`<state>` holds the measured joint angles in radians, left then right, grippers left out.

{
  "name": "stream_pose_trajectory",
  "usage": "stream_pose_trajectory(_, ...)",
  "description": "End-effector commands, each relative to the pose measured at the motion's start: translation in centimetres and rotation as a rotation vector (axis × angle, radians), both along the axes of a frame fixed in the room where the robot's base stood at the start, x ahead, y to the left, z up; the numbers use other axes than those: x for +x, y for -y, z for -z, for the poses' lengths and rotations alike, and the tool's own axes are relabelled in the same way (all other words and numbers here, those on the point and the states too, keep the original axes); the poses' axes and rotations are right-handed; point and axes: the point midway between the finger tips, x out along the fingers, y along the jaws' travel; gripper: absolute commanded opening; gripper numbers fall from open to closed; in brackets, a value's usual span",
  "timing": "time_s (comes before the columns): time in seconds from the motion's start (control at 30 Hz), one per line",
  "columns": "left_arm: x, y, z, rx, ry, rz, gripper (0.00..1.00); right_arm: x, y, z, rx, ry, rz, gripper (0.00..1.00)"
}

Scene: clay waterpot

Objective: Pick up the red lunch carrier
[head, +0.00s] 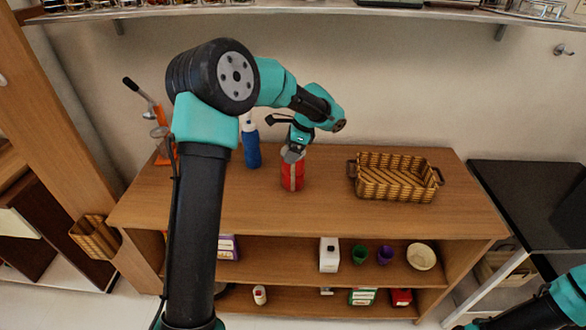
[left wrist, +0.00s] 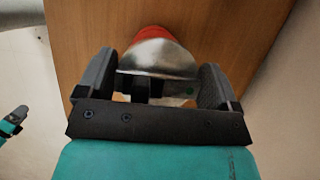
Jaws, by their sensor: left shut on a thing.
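The red lunch carrier (head: 292,176) stands upright on the wooden table top, with a pale vertical strip down its front. My left gripper (head: 292,153) is over its top, shut on the carrier. In the left wrist view, the carrier's silvery top (left wrist: 158,58) lies between the two dark fingers of my left gripper (left wrist: 160,85), and a bit of its red body shows beyond. Its lower body is hidden there. In the head view, part of my right arm shows at the lower right corner, but its gripper is not in view.
A blue bottle (head: 251,146) stands just left of the carrier. A wicker basket (head: 395,190) sits to the right. An orange press (head: 160,135) is at the table's left end. The table front is clear. A wall shelf (head: 300,10) runs above.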

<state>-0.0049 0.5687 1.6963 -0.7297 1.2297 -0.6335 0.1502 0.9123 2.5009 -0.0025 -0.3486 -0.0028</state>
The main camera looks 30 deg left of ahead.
Motion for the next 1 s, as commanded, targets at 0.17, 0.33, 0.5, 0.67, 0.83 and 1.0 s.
stream_pose_trajectory(0.17, 0.0, 0.0, -0.1, 0.001, 0.002, 0.0, 0.21, 0.0, 0.0, 0.0, 0.0, 0.0, 0.0, 1.0)
stream_pose_trajectory(0.33, 0.0, 0.0, -0.2, 0.001, 0.002, 0.0, 0.21, 0.0, 0.0, 0.0, 0.0, 0.0, 0.0, 1.0)
stream_pose_trajectory(0.5, 0.0, 0.0, -1.0, 0.002, 0.003, 0.0, 0.21, 0.0, 0.0, 0.0, 0.0, 0.0, 0.0, 1.0)
stream_pose_trajectory(0.67, 0.0, 0.0, -2.4, 0.001, 0.004, -0.002, 0.21, 0.0, 0.0, 0.0, 0.0, 0.0, 0.0, 1.0)
stream_pose_trajectory(0.83, -0.3, 0.2, -3.7, 0.0, 0.0, 0.001, 0.21, 0.0, 0.0, 0.0, 0.0, 0.0, 0.0, 1.0)
stream_pose_trajectory(1.0, -2.1, 1.3, -3.9, 0.0, 0.0, 0.002, 0.21, 0.0, 0.0, 0.0, 0.0, 0.0, 0.0, 1.0)
